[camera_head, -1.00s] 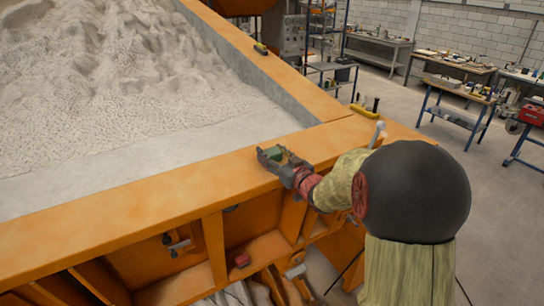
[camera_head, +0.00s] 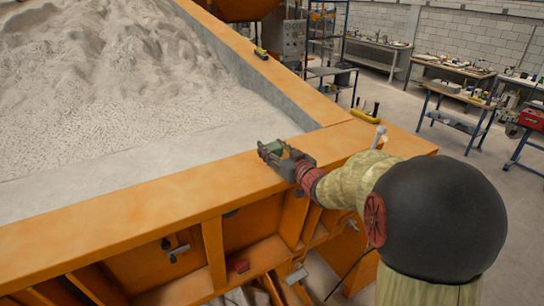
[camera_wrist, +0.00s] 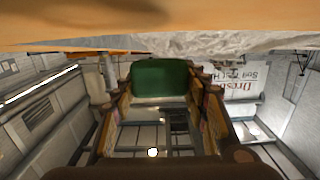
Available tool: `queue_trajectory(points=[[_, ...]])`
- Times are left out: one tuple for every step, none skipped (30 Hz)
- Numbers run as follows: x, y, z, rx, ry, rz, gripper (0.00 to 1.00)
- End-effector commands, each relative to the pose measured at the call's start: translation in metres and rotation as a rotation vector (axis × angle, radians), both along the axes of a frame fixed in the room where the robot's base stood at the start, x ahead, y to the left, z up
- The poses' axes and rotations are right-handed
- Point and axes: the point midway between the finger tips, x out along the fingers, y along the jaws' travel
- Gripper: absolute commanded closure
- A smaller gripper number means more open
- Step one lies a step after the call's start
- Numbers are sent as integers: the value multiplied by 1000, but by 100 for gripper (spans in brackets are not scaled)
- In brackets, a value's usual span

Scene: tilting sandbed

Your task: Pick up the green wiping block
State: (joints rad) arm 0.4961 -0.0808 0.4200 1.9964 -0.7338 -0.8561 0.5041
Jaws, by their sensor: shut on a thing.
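The green wiping block (camera_head: 276,147) sits between the fingers of my gripper (camera_head: 272,150) in the head view, over the orange rim of the sandbed (camera_head: 120,205). In the wrist view the green block (camera_wrist: 160,78) fills the space between the two fingertips of my gripper (camera_wrist: 160,88), which are shut on it from both sides. The orange rim crosses the top of the wrist view, close to the block. I cannot tell whether the block still touches the rim. The fingers hide its sides.
Pale sand (camera_head: 130,80) fills the bed beyond the rim. A yellow-handled tool (camera_head: 364,115) lies on the rim's right corner, near a pale upright piece (camera_head: 379,135). A small yellow and black item (camera_head: 261,52) lies on the far rim. A red block (camera_head: 240,266) is on the lower frame.

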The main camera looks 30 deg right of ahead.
Motion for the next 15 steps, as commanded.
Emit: queue_trajectory(points=[[-9, 3, 10, -3, -5, -2, 73], [-14, 4, 17, -5, -6, -2, 73], [-21, 7, 27, -4, -7, -2, 73], [-27, 9, 33, -4, -6, -2, 73], [-33, 10, 42, -5, -7, -3, 73], [-40, 14, 50, -5, -6, -2, 73], [-46, 15, 55, -4, -4, -3, 73], [-53, 18, 56, -4, -3, -2, 73], [-61, 21, 59, -2, -3, -2, 73], [-67, 23, 62, -3, -3, -2, 73], [-73, 25, 65, -2, -3, -2, 73], [-80, 27, 68, -2, -2, -3, 73], [-86, 29, 71, -2, -2, -3, 73], [-90, 31, 73, -2, -2, -3, 73], [-96, 33, 76, -2, -2, -3, 73]])
